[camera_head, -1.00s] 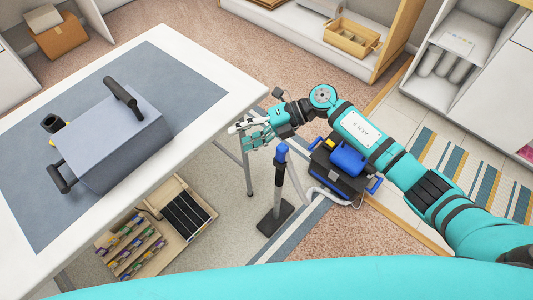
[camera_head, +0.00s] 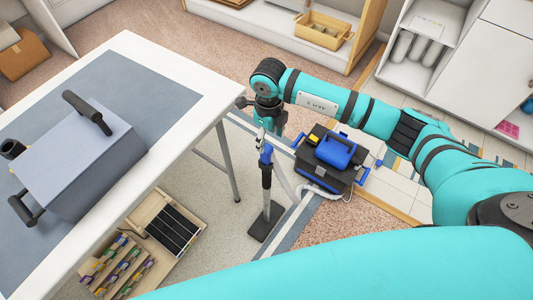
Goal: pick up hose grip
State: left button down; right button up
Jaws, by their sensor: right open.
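The hose grip (camera_head: 266,172) is a slim upright handle with a blue top and a black lower part. It stands on a thin post with a dark base plate on the floor, to the right of the table. My right gripper (camera_head: 261,139) points down just above its blue top, with its fingers open. The fingers are small and partly hidden by the wrist, so I cannot tell whether they touch the grip. My left gripper is out of view.
A white table (camera_head: 172,68) with a grey box (camera_head: 80,160) stands at left. A black and blue machine (camera_head: 330,158) with a pale hose sits right of the post. A wooden tray (camera_head: 185,260) lies below the table edge. Shelves line the back.

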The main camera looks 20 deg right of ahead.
aim_at(267, 147)
jog(key=shift+w+a+f+p, duration=0.1)
jog(key=shift+f+p, duration=0.1)
jog(key=shift+f, duration=1.55)
jog(key=shift+a+f+p, duration=0.1)
jog(key=shift+f+p, duration=0.05)
jog(key=shift+f, duration=1.55)
grip_shut()
